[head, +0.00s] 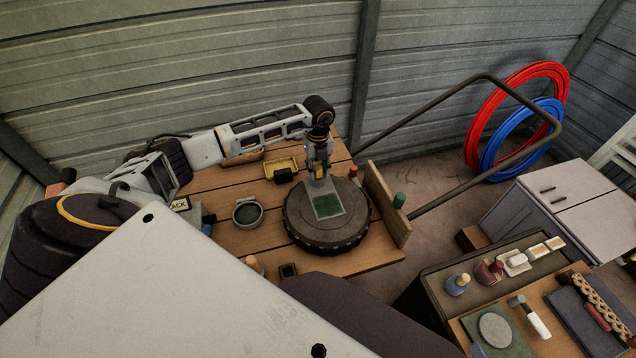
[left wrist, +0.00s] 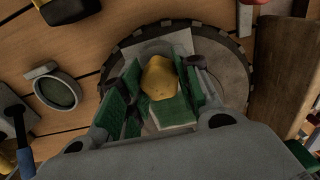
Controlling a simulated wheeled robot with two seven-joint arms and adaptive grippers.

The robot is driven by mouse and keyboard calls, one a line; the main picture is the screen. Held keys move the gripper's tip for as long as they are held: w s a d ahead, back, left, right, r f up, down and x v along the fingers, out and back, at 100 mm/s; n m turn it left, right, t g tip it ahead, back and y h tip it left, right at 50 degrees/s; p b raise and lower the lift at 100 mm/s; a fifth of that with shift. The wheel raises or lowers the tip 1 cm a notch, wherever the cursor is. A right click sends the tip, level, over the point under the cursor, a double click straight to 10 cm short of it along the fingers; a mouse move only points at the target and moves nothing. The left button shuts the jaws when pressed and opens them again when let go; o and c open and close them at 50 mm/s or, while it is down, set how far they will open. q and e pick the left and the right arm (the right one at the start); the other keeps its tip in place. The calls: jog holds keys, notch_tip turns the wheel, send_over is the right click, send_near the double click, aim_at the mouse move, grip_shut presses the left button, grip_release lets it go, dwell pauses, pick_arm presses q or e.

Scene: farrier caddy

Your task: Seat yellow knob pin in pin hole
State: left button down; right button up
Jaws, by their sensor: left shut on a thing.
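My left gripper (head: 320,176) points down over the far part of the round dark turntable (head: 300,231). It is shut on the yellow knob pin (left wrist: 160,78), whose knob shows between the green finger pads in the left wrist view. Below it a pale plate (head: 333,187) with a green square (head: 327,206) lies on the turntable. The pin's lower end and the pin hole are hidden by the knob and fingers, so I cannot tell whether the pin is in the hole. My right gripper is not in view.
A grey round cup (head: 247,213) and a yellow tray (head: 270,169) stand left of the turntable. A side bench (head: 440,268) with bottles and tools is at lower right.

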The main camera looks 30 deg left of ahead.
aim_at(318, 167)
pick_arm(q)
jog(key=shift+f, duration=0.4)
dwell(0.8)
jog(key=c, duration=0.9)
grip_release()
jog(key=shift+c, duration=0.2)
jog(key=shift+r, duration=4)
